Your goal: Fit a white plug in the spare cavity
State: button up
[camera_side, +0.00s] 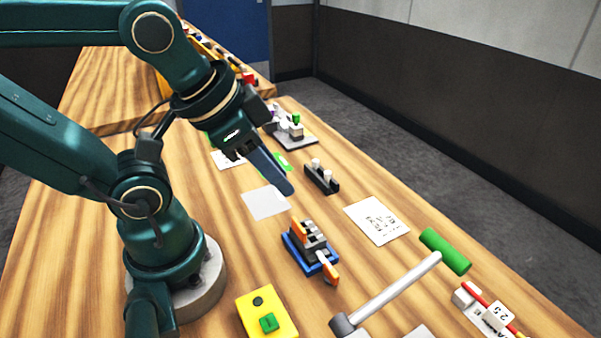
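Two small white plugs (326,174) stand upright in a black holder (322,184) right of the middle. My gripper (288,188) points down and to the right, its fingertips left of the holder and, in the picture, apart from the plugs. Its fingers overlap from this side, so the gap between them is hidden; no plug shows at the tips. A blue fixture (300,258) with grey blocks and orange handles (330,272) stands nearer the camera. I cannot make out the spare cavity at this size.
A grey stand (298,139) with white and green parts is behind. A yellow box (266,316) with a green button sits in front.

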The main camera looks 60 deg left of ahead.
jog(key=shift+s+f+n, duration=0.15)
jog(key=shift+f+n, duration=0.05)
jog(key=shift+n, duration=0.7)
